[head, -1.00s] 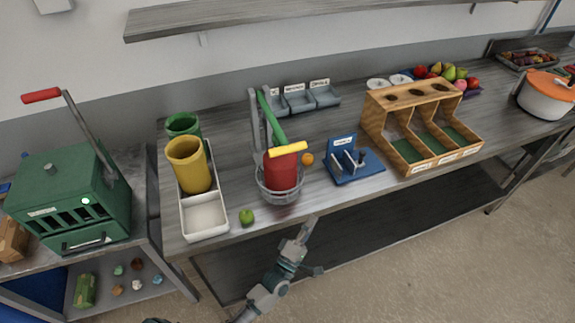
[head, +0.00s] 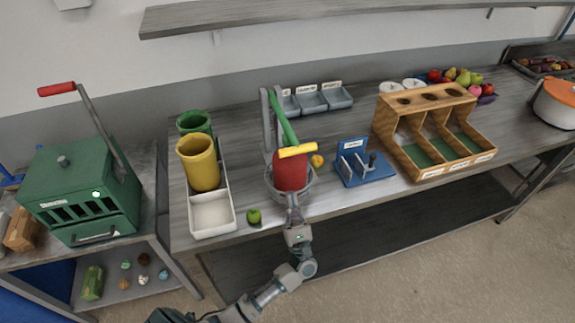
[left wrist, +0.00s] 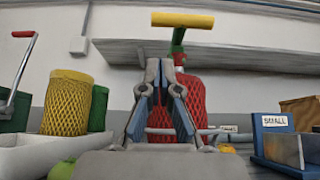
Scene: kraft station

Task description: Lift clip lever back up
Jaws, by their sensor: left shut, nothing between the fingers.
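The clip lever is a green bar (head: 283,122) with a yellow cross handle (head: 297,150), on a grey stand (head: 266,120). It slants down toward me, with the handle over a red mesh net (head: 290,172) that stands in a wire basket (head: 308,190). My left gripper (head: 292,196) is shut and empty in front of the basket, below the yellow handle. In the left wrist view its closed fingers (left wrist: 159,68) point up, the yellow handle (left wrist: 182,19) is above them and the red net (left wrist: 192,98) is behind. My right gripper is not in view.
A white tray (head: 213,228) with a yellow mesh roll (head: 199,165) and a green one (head: 194,122) stands left of the basket. A lime (head: 254,215) and an orange (head: 317,161) lie close by. A blue labelled holder (head: 366,177) and a wooden divider (head: 390,142) stand right.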

